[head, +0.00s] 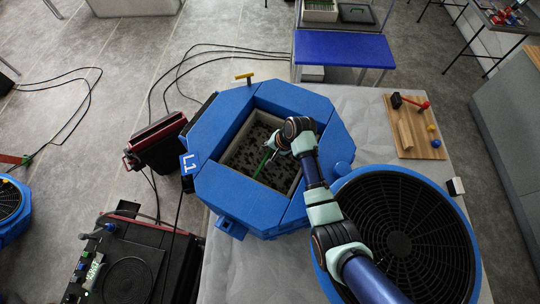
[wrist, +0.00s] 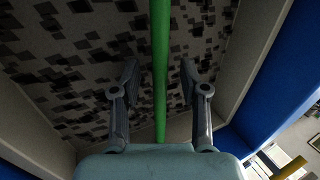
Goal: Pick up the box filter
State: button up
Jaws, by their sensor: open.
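The box filter sits inside the blue octagonal housing (head: 212,186). It shows a pale square frame (head: 229,147) around a dark, speckled inner face, which also fills the wrist view (wrist: 70,60). A thin green bar (head: 263,163) crosses the filter's opening. My gripper (wrist: 158,78) is open over the opening, with one finger on each side of the green bar (wrist: 160,40). The fingers look apart from the bar. In the head view my wrist hides the filter's upper right part.
A large round black fan grille (head: 400,243) in a blue ring stands at right below my arm. A wooden board (head: 415,143) with a hammer and small balls lies at right. Black-red cases (head: 155,142) stand left of the housing. A blue table (head: 343,50) stands behind.

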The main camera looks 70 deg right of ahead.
grip_shut()
jog(key=shift+r, duration=0.2)
dwell(0.4)
notch_tip(320, 180, up, 20)
dwell(0.5)
